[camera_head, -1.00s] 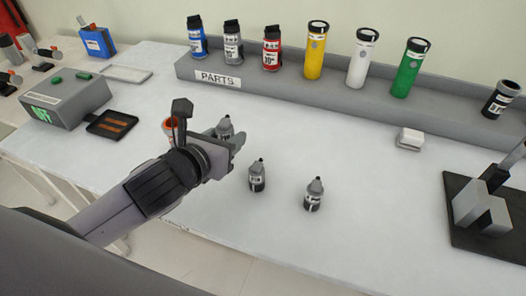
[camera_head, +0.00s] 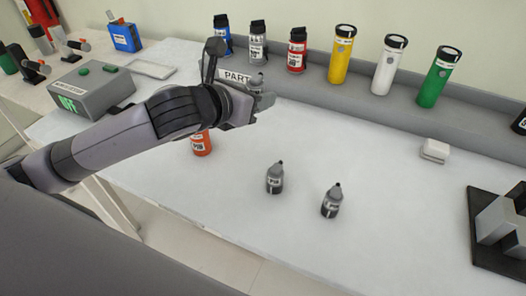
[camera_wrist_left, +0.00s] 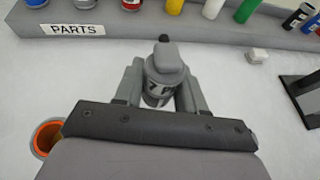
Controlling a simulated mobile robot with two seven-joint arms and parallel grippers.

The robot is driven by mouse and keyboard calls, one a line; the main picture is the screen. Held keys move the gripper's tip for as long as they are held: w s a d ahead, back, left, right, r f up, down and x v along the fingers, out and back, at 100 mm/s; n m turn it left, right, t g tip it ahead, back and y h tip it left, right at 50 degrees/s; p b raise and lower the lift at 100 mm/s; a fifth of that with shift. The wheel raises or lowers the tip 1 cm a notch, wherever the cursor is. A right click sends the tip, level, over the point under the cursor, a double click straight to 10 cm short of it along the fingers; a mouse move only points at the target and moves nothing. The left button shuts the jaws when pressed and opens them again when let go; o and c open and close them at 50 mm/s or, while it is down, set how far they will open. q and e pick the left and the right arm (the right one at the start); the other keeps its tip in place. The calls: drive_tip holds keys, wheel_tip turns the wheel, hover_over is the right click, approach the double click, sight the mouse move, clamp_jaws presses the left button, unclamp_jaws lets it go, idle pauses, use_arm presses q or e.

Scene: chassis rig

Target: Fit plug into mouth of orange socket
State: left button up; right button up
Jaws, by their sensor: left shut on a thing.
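My left gripper (camera_head: 262,98) is shut on a grey plug (camera_head: 257,80) with a dark tip. The plug stands upright between the fingers, raised above the table; the left wrist view shows the plug (camera_wrist_left: 163,72) with a label on its side. The orange socket (camera_head: 202,144) stands on the table below my left wrist, its top hidden by the arm in the head view. In the left wrist view the socket's open round mouth (camera_wrist_left: 46,138) shows at the lower left, apart from the plug. My right gripper is not in view.
Two more grey plugs, one nearer (camera_head: 275,178) and one further right (camera_head: 331,201), stand on the white table. A grey parts rack (camera_head: 400,102) with bottles and torches runs along the back. A grey box (camera_head: 92,92) is at left, a black fixture (camera_head: 497,235) at right.

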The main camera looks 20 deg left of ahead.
sight(257, 158)
use_arm(q)
wheel_tip(257, 158, down, 14)
drive_tip(key=shift+f+b, duration=0.25)
drive_tip(key=shift+b, duration=0.95)
drive_tip(key=shift+f, duration=0.15)
drive_tip(key=o, duration=1.1)
drive_tip(key=shift+c, duration=0.2)
